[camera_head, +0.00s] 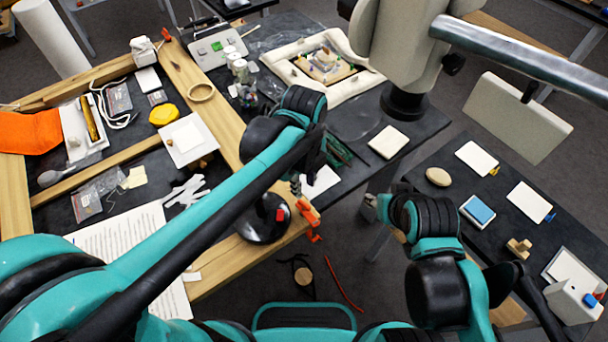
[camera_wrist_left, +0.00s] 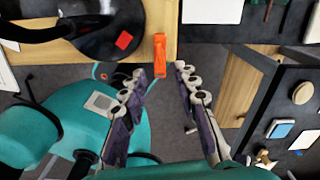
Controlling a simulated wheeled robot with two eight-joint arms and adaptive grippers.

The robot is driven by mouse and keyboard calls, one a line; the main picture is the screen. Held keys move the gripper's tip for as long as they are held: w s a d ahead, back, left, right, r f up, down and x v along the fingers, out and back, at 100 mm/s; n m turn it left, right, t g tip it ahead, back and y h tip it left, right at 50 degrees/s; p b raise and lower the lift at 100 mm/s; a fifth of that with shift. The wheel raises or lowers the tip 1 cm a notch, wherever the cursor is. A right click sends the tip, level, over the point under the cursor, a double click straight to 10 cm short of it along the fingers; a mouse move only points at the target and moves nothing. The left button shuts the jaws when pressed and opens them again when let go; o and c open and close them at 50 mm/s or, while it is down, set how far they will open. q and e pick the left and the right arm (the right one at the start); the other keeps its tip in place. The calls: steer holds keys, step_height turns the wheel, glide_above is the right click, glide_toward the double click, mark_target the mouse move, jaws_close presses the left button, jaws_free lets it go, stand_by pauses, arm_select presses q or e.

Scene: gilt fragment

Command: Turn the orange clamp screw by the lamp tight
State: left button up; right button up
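The orange clamp (camera_head: 308,212) sits on the front edge of the wooden frame, with a lower orange part (camera_head: 315,236) hanging below the edge. It also shows in the left wrist view (camera_wrist_left: 159,55). Beside it on the left is a black round object, apparently the lamp (camera_head: 258,228), with a red patch; it also shows in the left wrist view (camera_wrist_left: 95,38). My left gripper (camera_wrist_left: 160,72) is open and empty, its fingertips either side of the clamp's line and just short of it. My right gripper (camera_head: 370,206) is right of the clamp, its fingers too small to judge.
A printed sheet (camera_head: 120,250) and a wooden frame (camera_head: 215,100) lie left of the lamp. A dark side table (camera_head: 480,215) with several small items stands at right. A gap of grey floor separates the tables. A microscope-like stand (camera_head: 400,60) rises at the back.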

arm_select(q)
step_height(320, 180, up, 4)
steer(key=shift+f, duration=0.25)
stand_by(0.5)
